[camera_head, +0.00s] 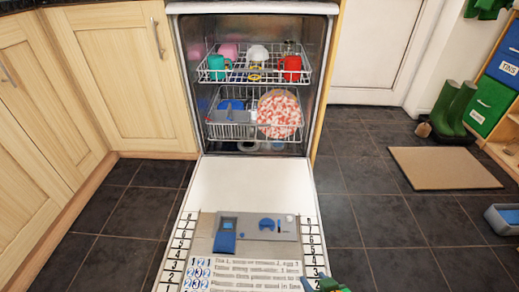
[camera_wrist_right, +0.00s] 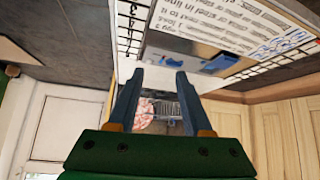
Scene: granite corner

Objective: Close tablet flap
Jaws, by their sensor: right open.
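The dishwasher door (camera_head: 253,183) is folded down flat. The dispenser panel (camera_head: 255,234) is set in its inner face. The blue tablet flap (camera_head: 224,242) is at the left of this panel, beside a small blue-edged compartment (camera_head: 228,224); it looks swung open toward the near side. In the right wrist view blue dispenser parts (camera_wrist_right: 220,65) show to the right of the fingers. My right gripper (camera_head: 324,284) is at the bottom edge of the head view, nearer and to the right of the flap. Its fingers (camera_wrist_right: 159,74) are apart with nothing between them. My left gripper is not in view.
The upper rack (camera_head: 255,76) holds cups and the lower rack (camera_head: 232,131) holds a patterned plate (camera_head: 279,113). Wooden cabinets (camera_head: 110,70) stand at the left. A beige mat (camera_head: 440,168) and green boots (camera_head: 452,108) are at the right. The tiled floor (camera_head: 370,210) beside the door is clear.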

